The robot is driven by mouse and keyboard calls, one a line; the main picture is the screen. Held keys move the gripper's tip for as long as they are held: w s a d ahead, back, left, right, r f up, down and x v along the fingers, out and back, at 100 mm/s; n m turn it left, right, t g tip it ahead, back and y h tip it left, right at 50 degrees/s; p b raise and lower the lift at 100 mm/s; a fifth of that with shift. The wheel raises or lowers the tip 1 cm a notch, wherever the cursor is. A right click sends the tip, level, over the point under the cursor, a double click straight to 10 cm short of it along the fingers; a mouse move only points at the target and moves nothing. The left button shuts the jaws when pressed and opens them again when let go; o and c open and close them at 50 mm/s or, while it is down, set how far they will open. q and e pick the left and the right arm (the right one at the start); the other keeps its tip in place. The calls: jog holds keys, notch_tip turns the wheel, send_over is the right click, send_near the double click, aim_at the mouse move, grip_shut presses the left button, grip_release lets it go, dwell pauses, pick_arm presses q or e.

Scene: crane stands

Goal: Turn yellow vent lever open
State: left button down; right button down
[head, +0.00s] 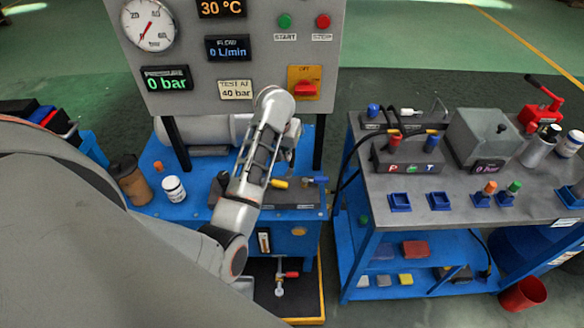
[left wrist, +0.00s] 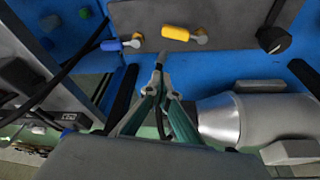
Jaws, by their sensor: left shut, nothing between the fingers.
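The yellow vent lever (head: 279,184) lies on a dark block on the blue bench in the head view. In the left wrist view its yellow handle (left wrist: 175,33) lies nearly level, with its metal pivot at the handle's right end. A blue lever (left wrist: 111,45) sits beside it; it also shows in the head view (head: 306,180). My left gripper (left wrist: 161,66) is shut and empty, its fingertips close to the yellow handle but apart from it in the picture. In the head view my left arm partly hides this gripper. My right gripper is not in view.
A gauge panel (head: 190,62) stands behind the bench. A brown jar (head: 133,182) and a white bottle (head: 174,189) stand left of my arm. A grey cylinder (left wrist: 220,121) lies near my gripper. A second bench (head: 450,195) with fittings stands at right.

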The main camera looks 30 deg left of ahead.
aim_at(274, 184)
pick_arm(q)
jog(key=b+x, duration=0.1)
jog(key=x, duration=0.8)
jog(key=shift+f, duration=0.35)
jog(key=shift+s+f, duration=0.15)
jog(key=shift+s, duration=0.05)
jog(key=shift+s+d+p, duration=0.15)
jog(key=shift+s+p, duration=0.05)
jog(key=shift+s, duration=0.4)
jog(key=shift+s+d+p, duration=0.2)
jog(key=shift+s, duration=0.4)
jog(key=shift+s+d, duration=0.1)
jog(key=shift+s, duration=0.35)
